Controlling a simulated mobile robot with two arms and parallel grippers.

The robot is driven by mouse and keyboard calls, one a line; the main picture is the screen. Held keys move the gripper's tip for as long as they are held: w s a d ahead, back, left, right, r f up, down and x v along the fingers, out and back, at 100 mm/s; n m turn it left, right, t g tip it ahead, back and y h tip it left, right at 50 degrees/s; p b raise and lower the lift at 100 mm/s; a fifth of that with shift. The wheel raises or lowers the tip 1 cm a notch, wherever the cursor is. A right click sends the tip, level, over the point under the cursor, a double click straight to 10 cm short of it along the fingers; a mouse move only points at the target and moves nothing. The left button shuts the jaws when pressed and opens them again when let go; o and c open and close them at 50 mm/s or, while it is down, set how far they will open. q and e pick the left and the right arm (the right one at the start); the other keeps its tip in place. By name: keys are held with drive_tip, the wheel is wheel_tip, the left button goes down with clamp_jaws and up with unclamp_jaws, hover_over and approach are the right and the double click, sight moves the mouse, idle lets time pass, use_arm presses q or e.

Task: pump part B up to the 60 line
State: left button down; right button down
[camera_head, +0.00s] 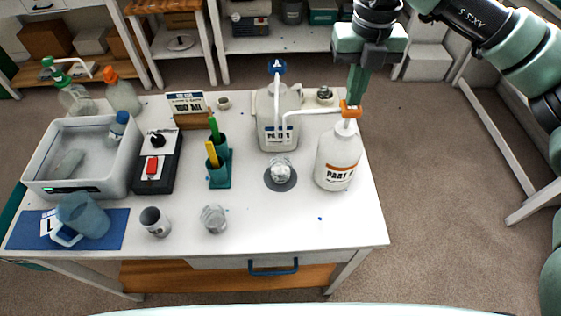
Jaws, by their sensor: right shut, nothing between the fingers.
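The white bottle with an orange-banded label (338,158) stands at the table's right; its label reads PART and the last letter is unclear. Its orange pump head (350,109) has a white spout reaching left. My right gripper (354,99) is shut, pointing down, its tips at the pump head; whether they touch it is unclear. A clear cup (280,170) stands on a dark round pad (270,184) left of the bottle, near the spout end. Its lines and fill level are too small to read. My left gripper is out of view.
Another PART bottle with a blue pump (278,118) stands behind the cup. A teal holder (219,170) with sticks, a grey tub (85,155), a blue jug (82,217) and small cups (155,221) fill the left. The table's front right is mostly clear.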

drive_tip(key=shift+f+b, duration=1.05)
drive_tip(key=shift+f, duration=0.45)
drive_tip(key=shift+r, duration=0.1)
drive_tip(key=shift+r+p, duration=0.9)
drive_tip(key=shift+r, duration=0.7)
drive_tip(key=shift+f+b, duration=0.6)
drive_tip(key=shift+f, duration=0.15)
drive_tip(key=shift+r, duration=0.1)
drive_tip(key=shift+r+p, duration=0.4)
drive_tip(key=shift+r, duration=0.25)
